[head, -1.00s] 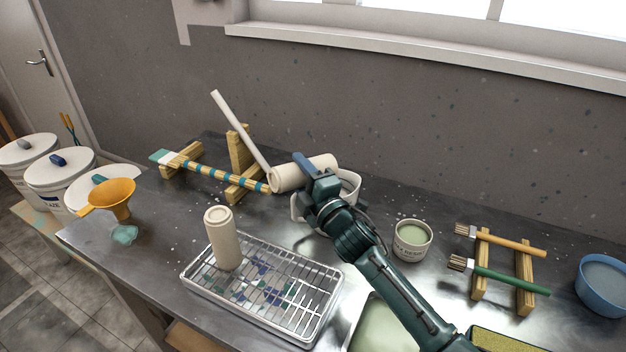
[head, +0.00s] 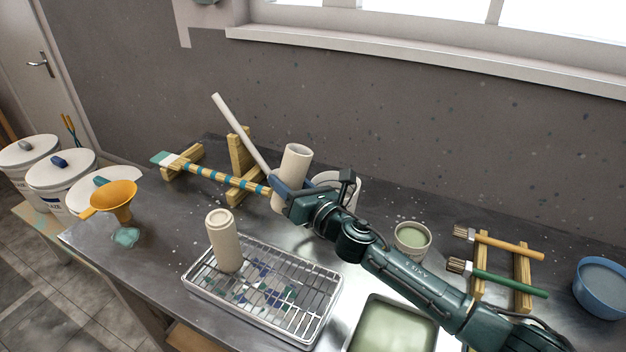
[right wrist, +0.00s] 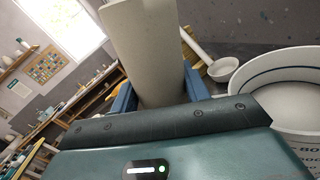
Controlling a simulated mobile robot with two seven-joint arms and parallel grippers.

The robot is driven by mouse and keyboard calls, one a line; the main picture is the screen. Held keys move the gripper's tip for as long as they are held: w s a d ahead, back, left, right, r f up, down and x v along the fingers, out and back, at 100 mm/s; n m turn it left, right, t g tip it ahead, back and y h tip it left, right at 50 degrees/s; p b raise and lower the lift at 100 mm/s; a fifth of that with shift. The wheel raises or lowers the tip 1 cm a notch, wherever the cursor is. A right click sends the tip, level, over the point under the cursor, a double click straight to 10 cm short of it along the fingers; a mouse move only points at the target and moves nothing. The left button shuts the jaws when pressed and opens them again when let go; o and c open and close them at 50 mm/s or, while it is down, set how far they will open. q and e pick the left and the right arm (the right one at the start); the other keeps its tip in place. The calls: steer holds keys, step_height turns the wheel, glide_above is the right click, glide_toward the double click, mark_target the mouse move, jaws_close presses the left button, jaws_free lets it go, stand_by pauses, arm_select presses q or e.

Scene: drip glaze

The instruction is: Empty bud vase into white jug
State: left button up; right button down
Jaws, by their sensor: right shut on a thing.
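My right gripper (head: 283,190) is shut on the cream cylindrical bud vase (head: 297,162). The vase stands nearly upright, leaning slightly, with its open mouth upward; its inside cannot be made out. In the right wrist view the vase (right wrist: 145,50) is between the blue fingers. The white jug (head: 350,192) stands on the bench just right of the vase, partly hidden behind my right gripper and wrist. A wide white vessel with a blue line inside (right wrist: 285,75) is at the right in the wrist view. My left gripper is not in view.
A second cream vase (head: 223,243) stands on the wire rack tray (head: 300,335). A striped stick (head: 215,174) and wooden supports (head: 240,150) are left of the held vase. A glaze cup (head: 412,240), brushes (head: 508,282) and a green tray (head: 392,328) are at the right.

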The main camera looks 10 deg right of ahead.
mark_target(295, 170)
steer(key=shift+r+n+p, duration=0.6)
steer(key=shift+r+p, duration=0.4)
steer(key=shift+p, duration=0.15)
steer(key=shift+r+n+b, duration=0.35)
steer(key=shift+n, duration=0.15)
steer(key=shift+r+n+g, duration=0.4)
steer(key=shift+r+n, duration=0.6)
steer(key=s+d+f+m+t+h, duration=0.1)
steer(key=s+d+f+m+h, duration=0.1)
steer(key=s+d, duration=0.6)
steer(key=s+d+f+m+t+h, duration=0.1)
steer(key=s+d+m+h, duration=0.3)
steer(key=s, duration=1)
steer(key=d+f+h, duration=0.1)
steer(key=d+h, duration=0.2)
steer(key=d, duration=0.1)
steer(key=shift+t+h, duration=0.3)
steer(key=shift+t, duration=0.1)
